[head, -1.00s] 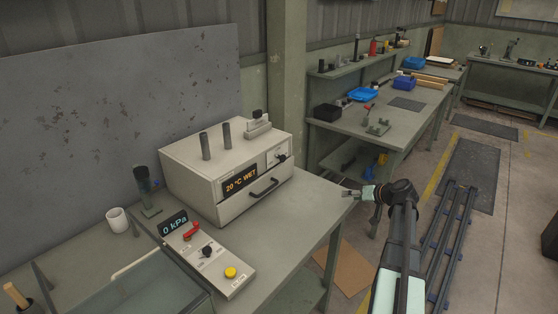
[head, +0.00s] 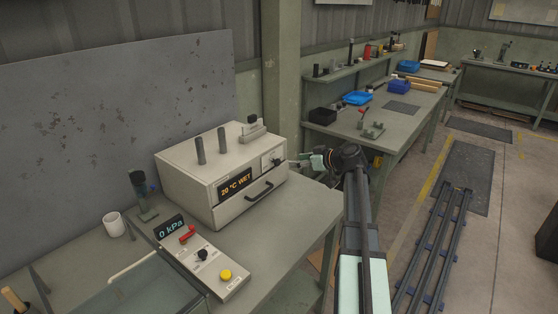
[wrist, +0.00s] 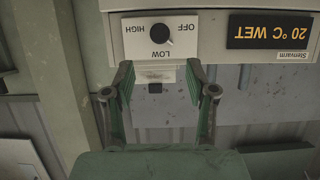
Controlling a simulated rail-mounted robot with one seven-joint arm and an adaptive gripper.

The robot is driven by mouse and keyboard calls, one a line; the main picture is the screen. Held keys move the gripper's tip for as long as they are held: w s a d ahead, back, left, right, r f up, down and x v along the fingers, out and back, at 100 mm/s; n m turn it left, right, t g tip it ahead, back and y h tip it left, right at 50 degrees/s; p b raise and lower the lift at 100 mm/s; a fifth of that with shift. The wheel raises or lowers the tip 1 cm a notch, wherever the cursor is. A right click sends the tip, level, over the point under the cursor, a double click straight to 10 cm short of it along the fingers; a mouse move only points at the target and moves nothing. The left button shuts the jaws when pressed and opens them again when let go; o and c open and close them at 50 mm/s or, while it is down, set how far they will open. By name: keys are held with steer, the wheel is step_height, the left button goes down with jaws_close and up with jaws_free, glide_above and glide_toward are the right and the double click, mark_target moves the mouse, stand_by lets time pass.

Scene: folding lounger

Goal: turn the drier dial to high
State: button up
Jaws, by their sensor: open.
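The drier (head: 225,180) is a cream box on the grey bench, with an orange "20 °C WET" display (head: 238,183) on its front. Its black dial (head: 276,162) sits on a white plate at the front's right end. In the wrist view, which is upside down, the dial (wrist: 160,34) shows whole among the labels HIGH, OFF and LOW; I cannot surely tell which its pointer faces. My gripper (wrist: 159,76) is open and empty, its fingertips apart on either side of the dial's line and short of it. In the head view my gripper (head: 293,162) is just right of the dial.
A drawer handle (head: 260,191) sticks out below the dial. A control panel (head: 205,262) with a "0 kPa" display, a white mug (head: 113,224) and a dark lamp-like stand (head: 142,200) are on the bench. Another bench (head: 385,120) stands behind my arm.

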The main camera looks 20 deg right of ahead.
mark_target(279, 161)
steer(key=p+x, duration=0.2)
steer(key=x, duration=0.8)
steer(key=shift+w+f, duration=0.1)
steer(key=shift+f, duration=0.05)
jaws_close()
